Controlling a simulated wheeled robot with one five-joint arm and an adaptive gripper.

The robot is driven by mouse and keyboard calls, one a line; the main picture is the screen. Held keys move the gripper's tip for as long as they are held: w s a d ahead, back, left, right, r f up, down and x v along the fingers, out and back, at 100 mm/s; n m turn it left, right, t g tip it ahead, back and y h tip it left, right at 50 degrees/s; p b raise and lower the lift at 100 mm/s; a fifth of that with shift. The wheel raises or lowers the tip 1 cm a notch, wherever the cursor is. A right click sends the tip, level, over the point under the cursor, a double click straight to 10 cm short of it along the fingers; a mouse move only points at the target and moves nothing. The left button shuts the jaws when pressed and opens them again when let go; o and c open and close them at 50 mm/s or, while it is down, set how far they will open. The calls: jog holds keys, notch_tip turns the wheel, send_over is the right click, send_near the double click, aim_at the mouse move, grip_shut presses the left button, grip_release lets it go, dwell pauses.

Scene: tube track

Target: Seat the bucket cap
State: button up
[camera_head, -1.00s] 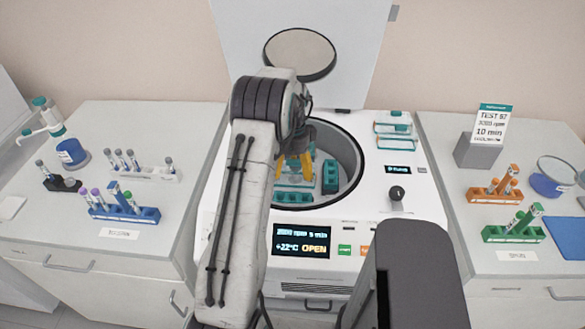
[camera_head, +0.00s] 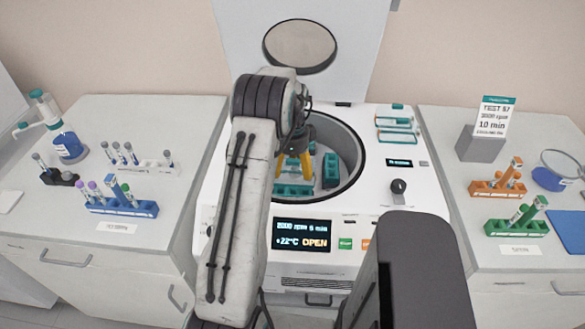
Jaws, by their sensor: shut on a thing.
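The open centrifuge (camera_head: 405,180) stands in the middle, and its display reads OPEN. Inside its round bowl (camera_head: 350,150) are teal buckets, one at the right (camera_head: 330,170) and one at the front (camera_head: 293,190). My gripper (camera_head: 292,174) reaches down into the bowl with its yellow fingers, above and behind the front bucket. It is shut on what seems to be the bucket cap, which is mostly hidden by my fingers and arm. I cannot tell whether it touches a bucket. More clear caps with teal parts (camera_head: 397,123) lie on the centrifuge's top at the right.
The raised lid (camera_head: 350,40) stands behind the bowl. On the left bench are a blue tube rack (camera_head: 140,208), a white rack (camera_head: 155,168) and a dispenser bottle (camera_head: 68,147). On the right bench are an orange rack (camera_head: 485,188), a green rack (camera_head: 500,228) and a sign (camera_head: 494,117).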

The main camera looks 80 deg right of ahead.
aim_at(292, 184)
jog(key=shift+f+b, duration=0.85)
jog(key=shift+f, duration=0.2)
dwell(1.0)
jog(key=shift+f+b, duration=0.65)
jog(key=shift+f, duration=0.25)
jog(key=shift+f+b, duration=0.4)
jog(key=shift+f, duration=0.15)
jog(key=shift+f+b, duration=0.35)
jog(key=shift+f, duration=0.15)
jog(key=shift+f+b, duration=0.5)
jog(key=shift+f, duration=0.1)
dwell(0.4)
jog(key=o, duration=1.1)
jog(key=shift+r, duration=0.1)
